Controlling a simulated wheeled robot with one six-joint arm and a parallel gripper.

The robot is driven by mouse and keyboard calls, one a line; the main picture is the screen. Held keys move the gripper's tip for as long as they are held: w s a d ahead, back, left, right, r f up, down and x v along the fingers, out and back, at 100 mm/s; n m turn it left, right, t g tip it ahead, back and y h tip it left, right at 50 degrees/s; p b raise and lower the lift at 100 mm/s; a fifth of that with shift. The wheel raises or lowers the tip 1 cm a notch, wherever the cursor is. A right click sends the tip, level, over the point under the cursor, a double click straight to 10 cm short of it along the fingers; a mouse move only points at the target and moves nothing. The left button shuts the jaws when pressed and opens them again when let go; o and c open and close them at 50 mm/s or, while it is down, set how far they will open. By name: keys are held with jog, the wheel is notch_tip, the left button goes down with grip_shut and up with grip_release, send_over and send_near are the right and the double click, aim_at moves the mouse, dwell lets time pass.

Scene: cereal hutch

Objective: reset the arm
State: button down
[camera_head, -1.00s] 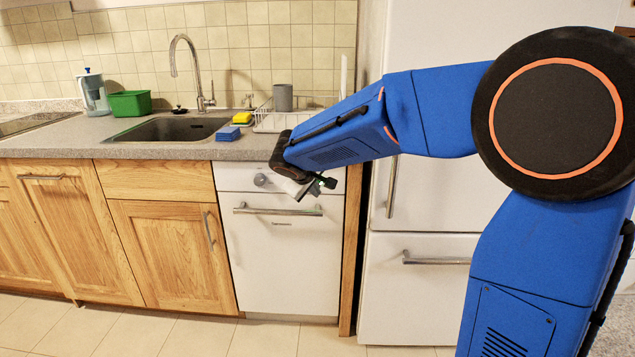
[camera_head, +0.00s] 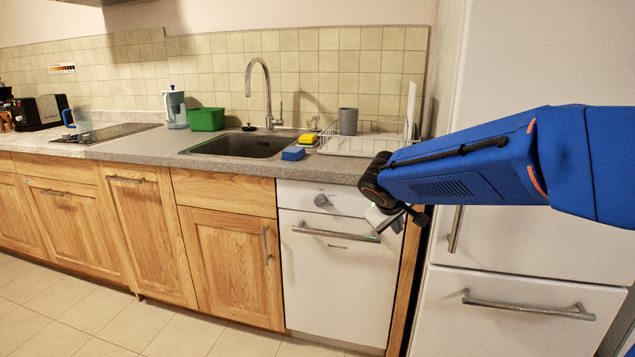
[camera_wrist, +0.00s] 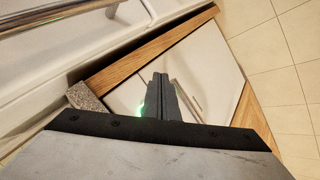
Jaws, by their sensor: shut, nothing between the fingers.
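My blue arm reaches in from the right in the head view, in front of the white fridge. My gripper (camera_head: 390,221) points down and left at its end, in front of the upper right corner of the white dishwasher (camera_head: 335,266). In the wrist view my gripper (camera_wrist: 160,82) shows its dark fingers together in the middle, with nothing between them. I cannot tell how far it is from the dishwasher front.
The counter (camera_head: 228,170) holds a sink (camera_head: 245,147), a green tub (camera_head: 207,119), sponges, a dish rack (camera_head: 362,145) and a grey cup (camera_head: 348,121). The fridge (camera_head: 505,80) stands at the right. Handles stick out from the dishwasher and fridge. The floor (camera_head: 60,300) at the left is clear.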

jog(key=s+d+f+m+g+y, duration=0.1)
jog(key=s+d+m, duration=0.15)
jog(key=s, duration=0.65)
jog(key=s+d+m+g+y, duration=0.1)
jog(key=s+d, duration=0.2)
jog(key=s, duration=0.7)
jog(key=s+a+f+y, duration=0.1)
jog(key=s+f, duration=0.1)
jog(key=s, duration=0.5)
jog(key=s+a+f+m+y, duration=0.1)
jog(key=s+f, duration=0.2)
jog(key=s, duration=0.5)
jog(key=shift+s, duration=0.3)
